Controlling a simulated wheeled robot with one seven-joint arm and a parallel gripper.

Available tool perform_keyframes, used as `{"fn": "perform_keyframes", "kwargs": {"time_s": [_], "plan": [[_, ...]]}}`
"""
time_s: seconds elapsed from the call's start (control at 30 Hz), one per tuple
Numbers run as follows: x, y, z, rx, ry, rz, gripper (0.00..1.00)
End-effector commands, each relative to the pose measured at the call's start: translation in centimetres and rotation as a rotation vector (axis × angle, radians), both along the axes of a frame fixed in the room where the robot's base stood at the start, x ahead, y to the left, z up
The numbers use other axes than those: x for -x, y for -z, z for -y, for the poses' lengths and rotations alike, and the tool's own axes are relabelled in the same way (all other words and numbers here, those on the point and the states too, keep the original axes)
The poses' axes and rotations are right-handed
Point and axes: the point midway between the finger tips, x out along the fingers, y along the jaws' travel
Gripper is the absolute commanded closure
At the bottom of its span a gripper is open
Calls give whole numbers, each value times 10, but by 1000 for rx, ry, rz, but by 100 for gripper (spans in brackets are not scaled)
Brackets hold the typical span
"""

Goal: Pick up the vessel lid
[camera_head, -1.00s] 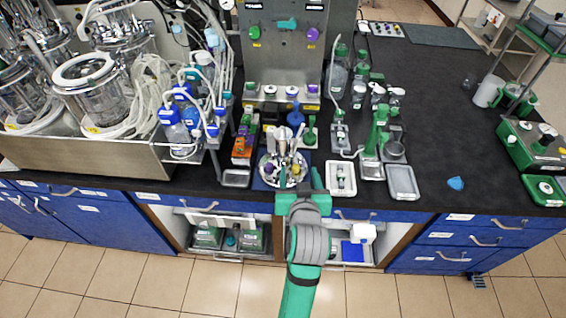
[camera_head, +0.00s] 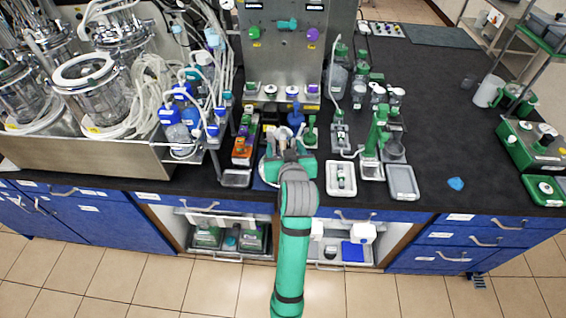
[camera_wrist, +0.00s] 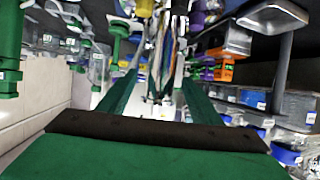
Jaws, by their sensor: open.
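The vessel lid is a round, silvery piece with upright metal fittings. It stands near the front edge of the black bench, and in the head view its rim (camera_head: 263,169) shows only in part, behind my gripper (camera_head: 284,148). In the wrist view the lid's fittings (camera_wrist: 162,48) rise between the two green fingers of my gripper (camera_wrist: 160,88). The fingers are open, one on each side of the fittings. I cannot tell whether either finger touches them. Most of the lid is hidden by my gripper in the head view.
An orange box (camera_head: 242,152) stands left of the lid. A white tray (camera_head: 341,190) and a grey tray (camera_head: 403,196) lie to its right. A steel panel (camera_head: 283,60) stands behind. Glass vessels with hoses fill the left. The bench right of the trays is mostly clear.

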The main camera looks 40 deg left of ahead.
Motion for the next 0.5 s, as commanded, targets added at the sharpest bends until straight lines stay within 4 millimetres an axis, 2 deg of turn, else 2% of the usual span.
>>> {"fn": "perform_keyframes", "kwargs": {"time_s": [0.13,0.3,0.5], "plan": [[-11,16,-13,1,-2,-3,41],[-23,21,-23,0,-1,-2,41],[-24,21,-24,-1,0,-1,41]]}}
